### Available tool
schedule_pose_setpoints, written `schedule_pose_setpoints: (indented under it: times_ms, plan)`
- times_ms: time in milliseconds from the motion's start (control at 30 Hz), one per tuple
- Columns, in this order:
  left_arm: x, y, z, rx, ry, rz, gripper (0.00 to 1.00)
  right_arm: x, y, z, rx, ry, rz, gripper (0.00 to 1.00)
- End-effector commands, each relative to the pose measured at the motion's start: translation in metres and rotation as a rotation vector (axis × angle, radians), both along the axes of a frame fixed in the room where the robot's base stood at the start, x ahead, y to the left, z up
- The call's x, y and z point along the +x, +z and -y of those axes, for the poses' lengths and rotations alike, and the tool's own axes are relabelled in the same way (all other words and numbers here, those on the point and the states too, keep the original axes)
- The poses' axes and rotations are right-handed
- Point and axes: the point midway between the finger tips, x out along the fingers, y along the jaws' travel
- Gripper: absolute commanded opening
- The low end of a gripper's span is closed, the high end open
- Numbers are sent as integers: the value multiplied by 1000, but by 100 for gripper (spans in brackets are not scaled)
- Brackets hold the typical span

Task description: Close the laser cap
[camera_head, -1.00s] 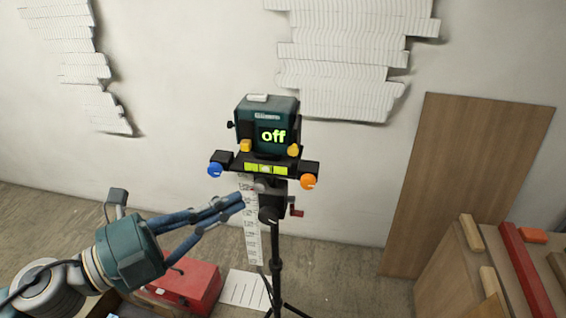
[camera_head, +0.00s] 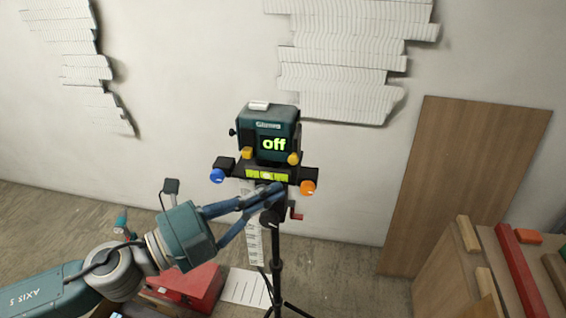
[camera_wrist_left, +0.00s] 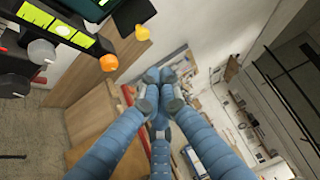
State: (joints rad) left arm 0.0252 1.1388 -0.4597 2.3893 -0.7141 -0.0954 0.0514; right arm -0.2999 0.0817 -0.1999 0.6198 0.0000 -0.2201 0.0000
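The teal laser unit (camera_head: 268,135) sits on a black mount on a tripod (camera_head: 276,262), its display reading "off" in green. Yellow knobs (camera_head: 293,159) sit at its lower front corners, and a pale piece (camera_head: 259,105) lies on top. I cannot tell which part is the cap. My left gripper (camera_head: 273,190) has its blue fingertips together, just below and in front of the level strip (camera_head: 266,174). In the left wrist view the fingertips (camera_wrist_left: 160,80) meet with nothing visible between them; the laser's teal edge (camera_wrist_left: 92,8) shows at upper left. My right gripper is out of view.
Blue (camera_head: 217,176) and orange (camera_head: 307,188) knobs stick out at the mount's ends. A red crank (camera_head: 297,213) is on the tripod. A red box (camera_head: 187,287) stands on the floor at lower left. A wooden board (camera_head: 465,185) leans on the wall at right.

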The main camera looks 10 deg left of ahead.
Motion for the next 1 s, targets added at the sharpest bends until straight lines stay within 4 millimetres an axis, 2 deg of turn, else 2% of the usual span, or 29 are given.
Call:
schedule_pose_setpoints:
  times_ms: [33,167,300,500,867,1000]
  plan:
    - [6,9,4,-5,4,2,0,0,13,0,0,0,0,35]
    - [17,9,17,-4,0,2,0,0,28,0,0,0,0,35]
    - [39,8,18,-2,2,1,0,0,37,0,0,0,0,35]
    - [54,5,18,-1,1,-1,0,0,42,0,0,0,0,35]
    - [56,4,18,-1,0,-1,0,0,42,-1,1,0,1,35]
    - [72,8,18,-2,3,1,0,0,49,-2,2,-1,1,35]
